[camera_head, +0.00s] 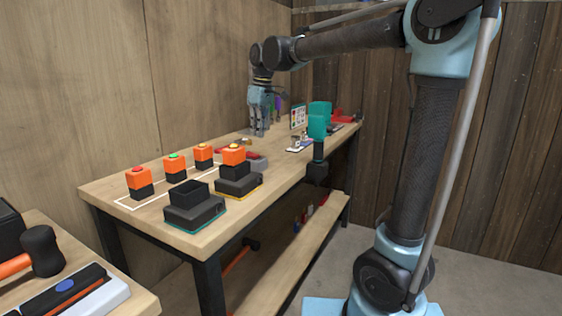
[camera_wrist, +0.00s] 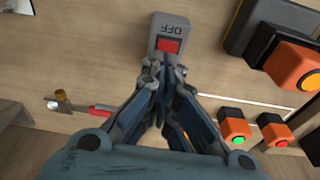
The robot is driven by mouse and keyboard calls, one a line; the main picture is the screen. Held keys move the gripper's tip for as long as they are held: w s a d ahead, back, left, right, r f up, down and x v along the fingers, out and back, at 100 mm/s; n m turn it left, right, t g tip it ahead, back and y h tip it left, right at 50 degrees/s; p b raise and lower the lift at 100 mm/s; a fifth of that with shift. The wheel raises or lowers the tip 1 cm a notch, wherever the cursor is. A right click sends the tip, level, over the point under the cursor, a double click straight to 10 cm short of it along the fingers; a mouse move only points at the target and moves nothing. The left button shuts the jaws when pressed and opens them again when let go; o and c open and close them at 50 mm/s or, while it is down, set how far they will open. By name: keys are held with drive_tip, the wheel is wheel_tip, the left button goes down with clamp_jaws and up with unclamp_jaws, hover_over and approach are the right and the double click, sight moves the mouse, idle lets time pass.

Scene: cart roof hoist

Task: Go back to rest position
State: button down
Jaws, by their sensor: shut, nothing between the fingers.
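My gripper (camera_head: 260,130) hangs fingers-down above the far part of the workbench (camera_head: 150,215). In the wrist view its fingertips (camera_wrist: 160,70) are closed together with nothing between them. Just beyond the fingertips in that view is a grey switch box (camera_wrist: 169,22) marked OFF, with a red rocker (camera_wrist: 169,45). The fingers overlap the box's near edge in the picture, and I cannot tell whether they touch it.
Orange button boxes (camera_head: 138,177) stand near a white outline; another (camera_head: 233,154) sits on a black base (camera_head: 239,181). An empty black base (camera_head: 195,207) is at the front. A teal drill (camera_head: 319,125) stands near the right edge. A hammer (camera_head: 42,251) lies at left.

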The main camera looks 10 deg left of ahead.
drive_tip(key=s+d+f+m, duration=0.2)
drive_tip(key=s+d+f, duration=0.1)
drive_tip(key=d, duration=0.5)
drive_tip(key=s+d+f+m, duration=0.2)
drive_tip(key=s+d+f, duration=0.1)
drive_tip(key=d, duration=0.5)
drive_tip(key=s+d+f+m, duration=0.2)
drive_tip(key=d+f, duration=0.1)
drive_tip(key=d, duration=0.6)
drive_tip(key=s+d+f+m, duration=0.3)
drive_tip(key=s+d+f, duration=0.3)
drive_tip(key=f, duration=0.3)
drive_tip(key=s+d+f+m+t+h, duration=0.1)
drive_tip(key=s+d+f+m, duration=0.2)
drive_tip(key=s+d+f, duration=0.3)
drive_tip(key=s+f, duration=0.3)
drive_tip(key=shift+d+m+h, duration=0.3)
drive_tip(key=shift+d+m, duration=0.1)
